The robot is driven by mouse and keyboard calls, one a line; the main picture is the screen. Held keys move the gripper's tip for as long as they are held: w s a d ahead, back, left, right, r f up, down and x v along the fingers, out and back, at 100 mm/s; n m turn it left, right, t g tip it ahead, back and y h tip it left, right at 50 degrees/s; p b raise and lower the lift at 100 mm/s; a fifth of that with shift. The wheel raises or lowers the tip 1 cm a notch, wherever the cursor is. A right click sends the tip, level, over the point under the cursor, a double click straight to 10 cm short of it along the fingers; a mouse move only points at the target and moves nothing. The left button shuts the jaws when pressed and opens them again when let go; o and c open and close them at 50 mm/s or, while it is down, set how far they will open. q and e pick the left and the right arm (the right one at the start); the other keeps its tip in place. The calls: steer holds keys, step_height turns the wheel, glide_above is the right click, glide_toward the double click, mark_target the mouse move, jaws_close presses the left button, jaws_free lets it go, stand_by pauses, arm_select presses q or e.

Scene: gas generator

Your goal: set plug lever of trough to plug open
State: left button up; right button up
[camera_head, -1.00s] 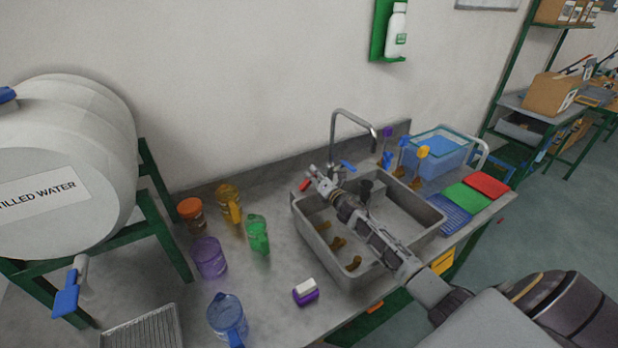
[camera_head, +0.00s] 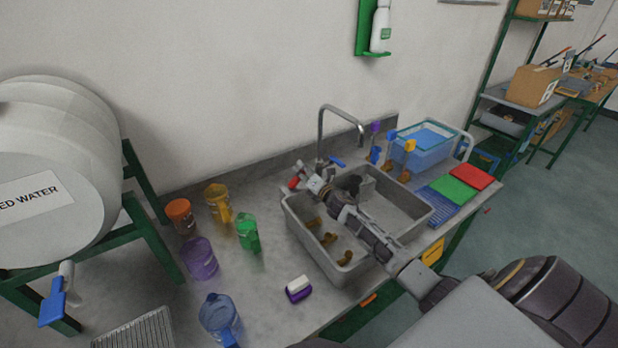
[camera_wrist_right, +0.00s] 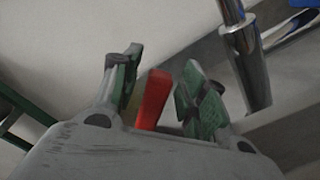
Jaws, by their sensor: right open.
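The trough (camera_head: 345,272) is a grey sink set in the worktop, with a chrome tap (camera_head: 321,135) behind it. A red lever (camera_head: 294,182) stands at the trough's back left, left of the tap; I cannot tell from its looks alone whether it is the plug lever. My right gripper (camera_head: 308,172) reaches across the trough to this lever. In the right wrist view, the red lever (camera_wrist_right: 153,98) stands between the two open fingers of the right gripper (camera_wrist_right: 160,80); firm contact is not visible. My left gripper is not in view.
A blue tap handle (camera_head: 337,162) is close to the right gripper. Several coloured jugs, including a green one (camera_head: 248,233), stand left of the trough. A purple-and-white block (camera_head: 299,289) lies in front. A blue-filled clear tub (camera_head: 425,150) stands at right.

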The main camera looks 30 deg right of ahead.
mark_target(305, 173)
steer(key=shift+s, duration=0.2)
steer(key=shift+s, duration=1.4)
steer(key=s, duration=0.8)
steer(key=shift+s+d, duration=0.25)
steer(key=shift+s, duration=0.15)
